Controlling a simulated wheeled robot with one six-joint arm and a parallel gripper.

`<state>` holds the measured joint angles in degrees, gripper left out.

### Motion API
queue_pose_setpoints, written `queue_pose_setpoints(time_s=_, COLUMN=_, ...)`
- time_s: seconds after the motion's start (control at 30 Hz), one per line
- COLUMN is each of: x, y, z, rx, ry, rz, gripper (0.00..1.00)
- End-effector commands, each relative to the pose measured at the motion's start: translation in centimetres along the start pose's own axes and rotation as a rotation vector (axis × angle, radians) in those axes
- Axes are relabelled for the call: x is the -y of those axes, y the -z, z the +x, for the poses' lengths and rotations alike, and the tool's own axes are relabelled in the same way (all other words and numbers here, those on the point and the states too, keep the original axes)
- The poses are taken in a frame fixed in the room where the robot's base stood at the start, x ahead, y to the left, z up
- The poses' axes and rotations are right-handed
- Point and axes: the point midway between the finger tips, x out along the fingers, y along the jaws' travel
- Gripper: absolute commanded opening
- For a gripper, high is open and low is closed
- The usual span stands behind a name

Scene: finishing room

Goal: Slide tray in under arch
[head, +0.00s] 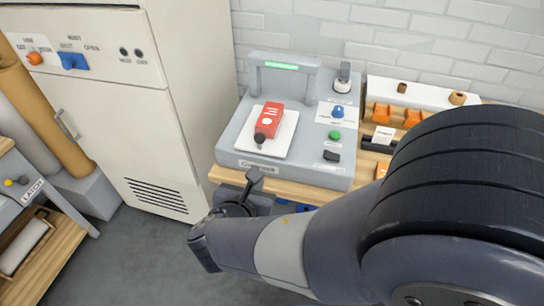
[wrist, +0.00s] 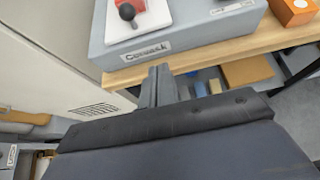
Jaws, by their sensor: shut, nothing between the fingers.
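The white tray (head: 281,137) lies on the grey machine bed (head: 228,137), in front of the arch (head: 283,61) with its lit green strip. A red block (head: 270,117) with white markings sits on the tray. A dark round knob (head: 260,139) is at the tray's near end. In the wrist view the tray (wrist: 152,20) and the dark knob (wrist: 127,12) show at the top. My gripper (head: 254,178) is shut and empty, in front of and below the machine's near edge. In the wrist view my gripper (wrist: 159,72) points toward the machine's label.
The machine stands on a wooden bench (head: 226,175). Right of the tray are a blue knob (head: 337,111), a green button (head: 334,135) and a black switch (head: 331,155). A tall cream cabinet (head: 172,90) stands close on the left. Orange blocks (head: 382,113) lie to the right.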

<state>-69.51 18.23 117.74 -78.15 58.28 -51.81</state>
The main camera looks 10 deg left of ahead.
Motion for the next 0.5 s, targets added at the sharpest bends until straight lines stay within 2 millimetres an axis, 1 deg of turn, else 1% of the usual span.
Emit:
queue_pose_setpoints(time_s=0.13, x=0.0, y=0.0, z=0.8, rx=0.000, ry=0.002, rz=0.001, gripper=0.00)
queue_pose_setpoints(time_s=0.27, x=0.1, y=0.1, z=2.6, rx=-0.001, ry=0.006, rz=0.001, gripper=0.00)
queue_pose_setpoints(time_s=0.5, x=0.2, y=0.1, z=7.3, rx=-0.001, ry=0.008, rz=0.001, gripper=0.00)
